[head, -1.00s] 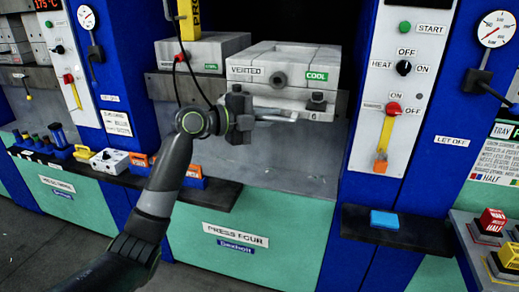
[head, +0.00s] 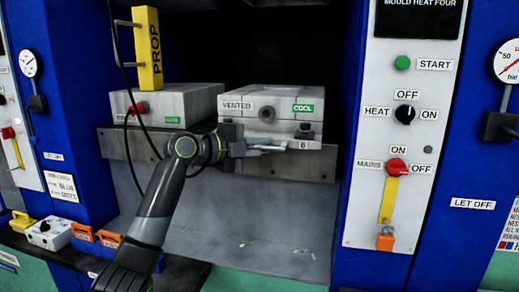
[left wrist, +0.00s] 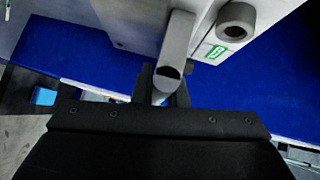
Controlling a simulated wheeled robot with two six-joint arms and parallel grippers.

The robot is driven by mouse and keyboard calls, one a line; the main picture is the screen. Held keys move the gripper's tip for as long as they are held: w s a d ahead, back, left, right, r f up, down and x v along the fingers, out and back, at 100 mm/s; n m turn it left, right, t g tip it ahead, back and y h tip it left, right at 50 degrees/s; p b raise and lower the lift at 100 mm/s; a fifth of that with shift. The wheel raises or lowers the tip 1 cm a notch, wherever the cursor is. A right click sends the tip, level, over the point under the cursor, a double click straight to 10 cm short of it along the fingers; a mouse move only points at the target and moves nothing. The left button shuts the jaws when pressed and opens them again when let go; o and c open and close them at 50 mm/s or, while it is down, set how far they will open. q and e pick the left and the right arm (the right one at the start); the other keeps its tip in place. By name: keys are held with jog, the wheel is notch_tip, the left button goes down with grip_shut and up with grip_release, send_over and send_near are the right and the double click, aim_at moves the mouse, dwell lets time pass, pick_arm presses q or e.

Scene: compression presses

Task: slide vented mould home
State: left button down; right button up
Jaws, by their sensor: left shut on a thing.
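The vented mould (head: 236,118) is a pale grey block labelled VENTED, with a green COOL tag, a round port and a 6 plate on its front. It sits at the right of the press opening, its front slightly forward of the left-hand mould's. My left gripper (head: 236,146) is at its lower front, shut on its metal handle (head: 268,148). In the left wrist view the handle (left wrist: 178,45) runs between the fingers, with the mould (left wrist: 130,18) beyond. The mould's rear is in shadow. My right gripper is not in view.
Another grey mould (head: 180,101) stands close on the left. The press interior behind is dark.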

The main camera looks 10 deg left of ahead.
pick_arm(q)
jog(key=shift+s+d, duration=0.1)
jog(key=c, duration=1.5)
grip_release()
jog(key=shift+s+r, duration=0.15)
jog(key=shift+s, duration=0.05)
jog(key=shift+o, duration=0.2)
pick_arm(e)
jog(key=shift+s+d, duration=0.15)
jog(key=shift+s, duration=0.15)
pick_arm(q)
jog(key=shift+w, duration=0.1)
jog(key=shift+s+a, duration=0.25)
jog(key=shift+a, duration=0.15)
jog(key=b+v, duration=0.3)
jog(key=v, duration=1.3)
jog(key=shift+s+a, duration=0.15)
jog(key=shift+s, duration=0.05)
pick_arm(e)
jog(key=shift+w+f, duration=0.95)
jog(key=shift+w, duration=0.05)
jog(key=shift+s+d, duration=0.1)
